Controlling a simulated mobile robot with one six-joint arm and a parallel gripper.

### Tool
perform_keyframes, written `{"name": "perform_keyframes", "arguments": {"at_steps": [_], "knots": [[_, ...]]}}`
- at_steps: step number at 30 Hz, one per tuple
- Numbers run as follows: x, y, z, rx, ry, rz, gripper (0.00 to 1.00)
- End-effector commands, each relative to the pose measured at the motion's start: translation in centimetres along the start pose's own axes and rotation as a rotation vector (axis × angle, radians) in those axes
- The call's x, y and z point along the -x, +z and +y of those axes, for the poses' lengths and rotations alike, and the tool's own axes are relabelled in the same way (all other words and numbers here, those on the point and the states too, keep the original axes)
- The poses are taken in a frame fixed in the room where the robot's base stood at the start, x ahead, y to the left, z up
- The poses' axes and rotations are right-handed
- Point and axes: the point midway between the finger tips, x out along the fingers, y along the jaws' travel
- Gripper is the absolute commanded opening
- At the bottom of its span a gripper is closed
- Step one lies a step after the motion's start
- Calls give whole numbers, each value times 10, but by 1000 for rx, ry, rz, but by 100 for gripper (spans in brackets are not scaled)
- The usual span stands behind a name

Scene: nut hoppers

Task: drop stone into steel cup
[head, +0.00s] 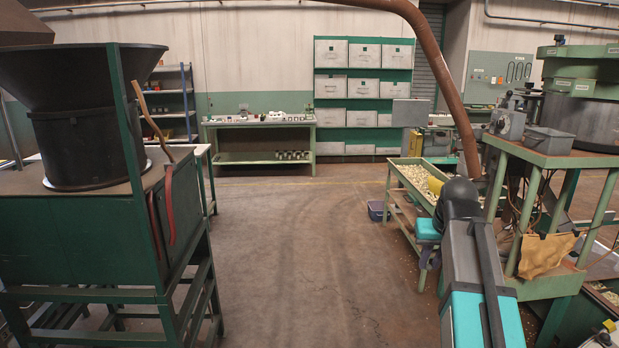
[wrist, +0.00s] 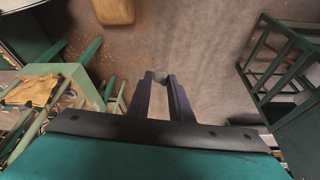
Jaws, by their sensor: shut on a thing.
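In the wrist view my gripper (wrist: 161,78) is shut on a small grey-green rounded stone (wrist: 160,77), held between the fingertips above the brown floor. In the head view my arm shows at the lower right, but the fingers and stone cannot be made out. Several small metallic cups (head: 291,155) stand in a row on the lower shelf of the green bench at the back wall, far from my gripper. Which of them is the steel cup I cannot tell.
The green bench (head: 260,124) has small items on top. A black hopper on a green stand (head: 80,235) is at the left. A tray of nuts (head: 412,177) and a green machine table (head: 550,155) are at the right. The middle floor (head: 300,260) is clear.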

Motion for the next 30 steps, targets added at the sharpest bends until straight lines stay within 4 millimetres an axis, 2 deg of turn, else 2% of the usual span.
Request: {"name": "perform_keyframes", "arguments": {"at_steps": [1, 15, 23, 30], "knots": [[17, -8, 17, -13, 5, 1, 0], [120, -22, 152, -88, 29, -3, 0], [183, -17, 223, -127, 44, -2, 0], [245, -6, 285, -161, 57, 0, 0]]}}
